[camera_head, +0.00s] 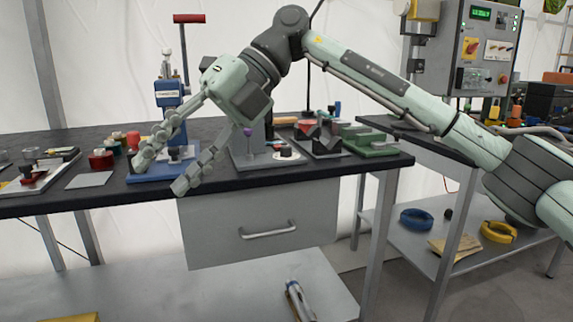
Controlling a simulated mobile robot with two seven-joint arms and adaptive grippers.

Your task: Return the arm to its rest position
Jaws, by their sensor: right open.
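My right arm reaches in from the right and bends down over the workbench (108,201). My right gripper (160,178) is open at the bench's front edge, its two long grey fingers spread apart. No object shows between the fingers. One finger overlaps the blue base (150,174) of a press in the picture; I cannot tell whether they touch. The other finger hangs in front of the bench edge. My left gripper is not in view.
A blue press (168,97) with a red-topped lever stands behind the gripper. A grey fixture (262,162) and a green block (370,141) stand to the right. Below are a drawer (262,215) and a lower shelf (200,290). A control box (482,48) stands at the right.

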